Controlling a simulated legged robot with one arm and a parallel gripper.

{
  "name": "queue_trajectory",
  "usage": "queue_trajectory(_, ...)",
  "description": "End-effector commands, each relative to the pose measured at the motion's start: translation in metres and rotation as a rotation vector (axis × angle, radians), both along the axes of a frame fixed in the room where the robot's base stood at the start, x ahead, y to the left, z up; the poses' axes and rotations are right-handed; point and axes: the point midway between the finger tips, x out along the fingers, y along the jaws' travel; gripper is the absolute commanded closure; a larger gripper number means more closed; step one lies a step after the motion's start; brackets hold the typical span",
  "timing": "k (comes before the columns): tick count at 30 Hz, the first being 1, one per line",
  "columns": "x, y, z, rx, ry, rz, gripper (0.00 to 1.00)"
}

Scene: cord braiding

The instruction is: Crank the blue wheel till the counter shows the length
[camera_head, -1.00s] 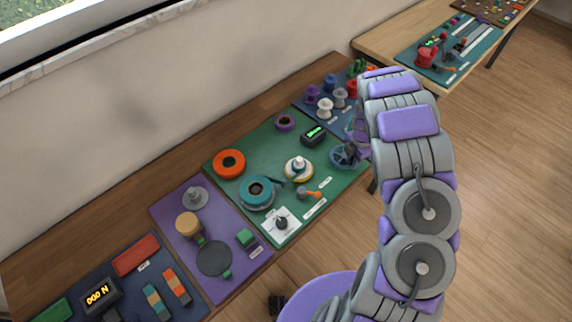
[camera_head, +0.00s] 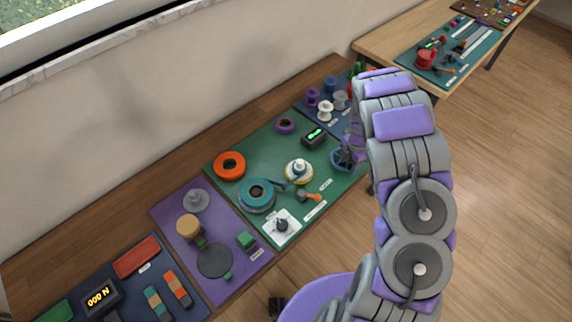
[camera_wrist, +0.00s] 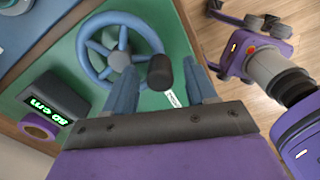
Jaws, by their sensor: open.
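The blue wheel (camera_wrist: 119,57) lies on the green board, with a rim, spokes and a grey hub. Its black crank knob (camera_wrist: 160,73) stands up at the rim. My gripper (camera_wrist: 161,84) is open, with one finger on each side of the knob; I cannot tell whether either touches it. In the head view the wheel (camera_head: 341,161) is partly hidden by my gripper (camera_head: 351,146). The counter (camera_wrist: 52,101) is a dark box beside the wheel with a green lit display, upside down in the wrist view and seeming to read 50 cm. It also shows in the head view (camera_head: 314,137).
The green board (camera_head: 232,196) also holds an orange ring (camera_head: 229,165), a teal spool (camera_head: 257,194), a white-topped spool (camera_head: 299,171) and an orange-handled tool (camera_head: 310,197). A purple ring (camera_wrist: 38,129) lies by the counter. A purple board (camera_head: 175,214) adjoins on the left.

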Motion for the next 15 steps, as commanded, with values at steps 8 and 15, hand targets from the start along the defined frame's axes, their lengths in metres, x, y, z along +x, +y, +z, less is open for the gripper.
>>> queue_trajectory(8, 0.000, 0.000, 0.004, -0.001, -0.001, 0.000, 0.44)
queue_trajectory(15, 0.003, 0.000, 0.043, -0.002, -0.008, 0.001, 0.44)
